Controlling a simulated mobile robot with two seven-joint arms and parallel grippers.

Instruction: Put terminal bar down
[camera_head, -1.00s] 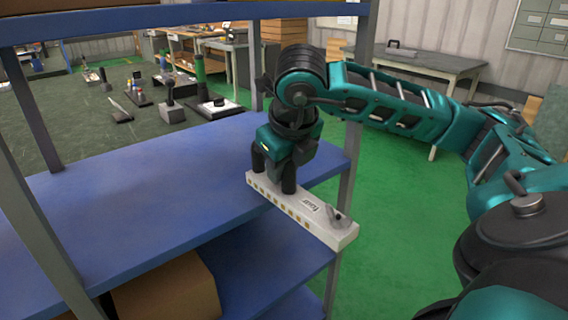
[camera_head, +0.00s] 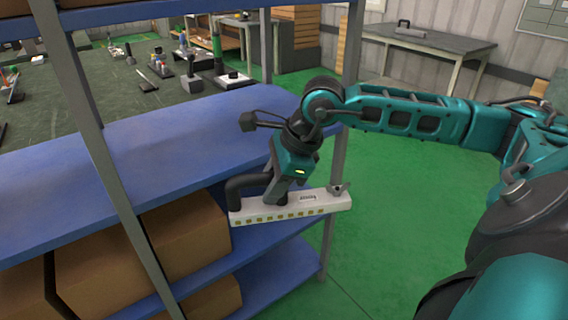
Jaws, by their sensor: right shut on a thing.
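The terminal bar (camera_head: 318,205) is a long white bar with a row of small yellowish squares along its front face and a small metal piece at its right end. My right gripper (camera_head: 257,200) is shut on it from above. The bar lies level across the picture, in front of the blue shelf's (camera_head: 150,145) front edge. Whether the bar touches the shelf cannot be told. The fingers hide part of the bar's top. My left gripper is not in view.
Cardboard boxes (camera_head: 178,238) stand on the level below the blue shelf. Grey rack posts (camera_head: 97,140) rise at the left and behind my arm. The upper shelf surface is bare. Green floor (camera_head: 400,190) lies open to the right, with a grey table (camera_head: 420,45) behind.

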